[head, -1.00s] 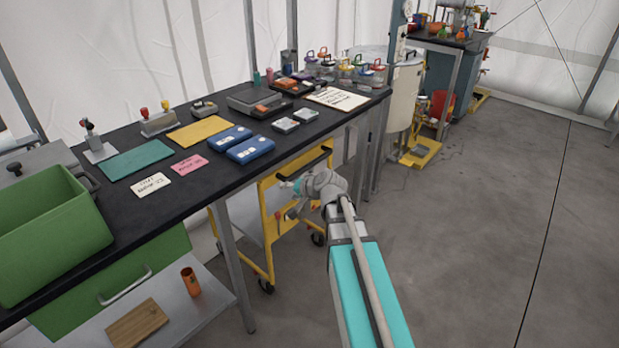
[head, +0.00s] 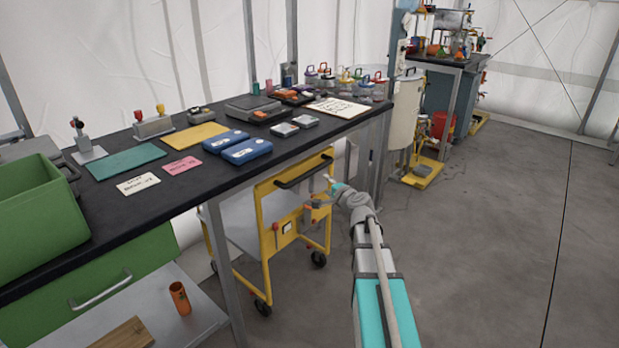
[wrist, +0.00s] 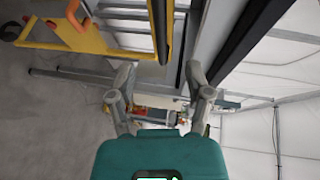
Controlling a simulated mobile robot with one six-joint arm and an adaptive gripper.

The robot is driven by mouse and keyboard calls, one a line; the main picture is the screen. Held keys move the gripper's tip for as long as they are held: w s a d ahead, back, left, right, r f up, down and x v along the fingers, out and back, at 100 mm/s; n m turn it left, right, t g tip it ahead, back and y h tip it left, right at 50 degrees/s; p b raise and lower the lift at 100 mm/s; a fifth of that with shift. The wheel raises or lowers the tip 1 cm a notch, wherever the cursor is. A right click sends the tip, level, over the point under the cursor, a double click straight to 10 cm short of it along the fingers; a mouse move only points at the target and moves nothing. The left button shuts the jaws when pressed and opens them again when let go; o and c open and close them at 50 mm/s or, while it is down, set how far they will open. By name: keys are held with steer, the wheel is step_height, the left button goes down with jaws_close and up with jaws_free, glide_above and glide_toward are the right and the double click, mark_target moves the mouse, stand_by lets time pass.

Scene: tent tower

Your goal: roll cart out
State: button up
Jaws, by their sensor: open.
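The yellow cart (head: 262,238) with grey shelves and black wheels stands under the black-topped table. Its black push handle (head: 303,169) runs along the top of its near end. My gripper (head: 322,190) is at the right part of that end, a little below the handle's right end; I cannot tell whether it touches. In the wrist view my gripper (wrist: 162,92) is open with nothing between the fingers. The cart's yellow frame (wrist: 80,42) fills the upper left there, with a dark bar, seemingly the handle (wrist: 163,28), above the fingers.
The table (head: 190,185) carries boxes, mats, cards and jars above the cart. Its front leg (head: 222,270) stands just left of the cart. A cream cylinder (head: 403,120) on a yellow base stands beyond the table's right end. The grey floor (head: 480,240) to the right is clear.

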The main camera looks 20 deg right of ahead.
mark_target(311, 174)
steer(key=w, duration=0.4)
steer(key=w+f+b, duration=0.1)
steer(key=w, duration=0.4)
steer(key=w+a+f+b, duration=0.1)
steer(key=w, duration=0.3)
steer(key=shift+w+f, duration=0.25)
steer(key=shift+a, duration=0.1)
jaws_close()
stand_by(0.4)
